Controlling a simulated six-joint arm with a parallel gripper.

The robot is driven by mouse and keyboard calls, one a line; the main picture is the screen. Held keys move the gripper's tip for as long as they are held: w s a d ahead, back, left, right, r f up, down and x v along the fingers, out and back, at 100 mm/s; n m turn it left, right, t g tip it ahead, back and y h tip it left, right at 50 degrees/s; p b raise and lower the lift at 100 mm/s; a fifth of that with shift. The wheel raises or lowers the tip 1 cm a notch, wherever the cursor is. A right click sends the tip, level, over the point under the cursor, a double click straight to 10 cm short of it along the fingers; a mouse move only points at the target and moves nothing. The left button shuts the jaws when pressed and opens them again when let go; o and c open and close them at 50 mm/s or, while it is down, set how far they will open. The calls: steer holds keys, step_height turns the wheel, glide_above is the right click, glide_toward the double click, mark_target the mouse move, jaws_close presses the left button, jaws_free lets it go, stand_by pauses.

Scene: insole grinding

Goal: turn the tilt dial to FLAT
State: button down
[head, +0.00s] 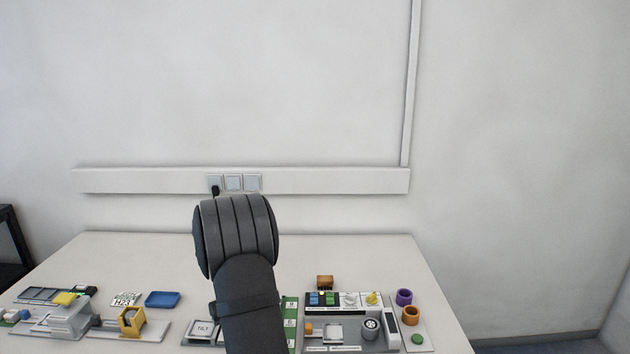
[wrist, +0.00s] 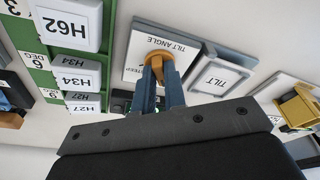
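The tilt dial (wrist: 155,56) is an orange-brown knob on a white plate (wrist: 136,58) lettered TILT ANGLE, upside down in the wrist view. One end of the plate's scale reads STEEP; the FLAT mark is not readable. My gripper (wrist: 158,76) has its two blue fingers one on each side of the knob. The fingertips look closed on its narrow grip and cover part of it. In the head view my dark arm hides the gripper and the dial.
A TILT tray (wrist: 219,75) sits beside the plate, also in the head view (head: 203,328). A green rack (wrist: 40,77) with labelled blocks is on the other side. A yellow holder (wrist: 299,106) stands farther right. A grey control board (head: 350,338) lies right of my arm.

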steer(key=n, duration=0.4)
steer(key=shift+y, duration=0.4)
steer(key=c, duration=1.6)
jaws_free()
steer(key=shift+n+g, duration=0.3)
steer(key=shift+w+a+v, duration=0.1)
steer(key=shift+a+v, duration=0.1)
steer(key=shift+v, duration=0.95)
steer(key=shift+w+a+v, duration=0.15)
steer(key=shift+a+v, duration=0.05)
steer(key=shift+v, duration=0.95)
steer(key=shift+w+a+v, duration=0.1)
steer(key=shift+a+v, duration=0.1)
steer(key=shift+v, duration=0.95)
steer(key=shift+r, duration=0.1)
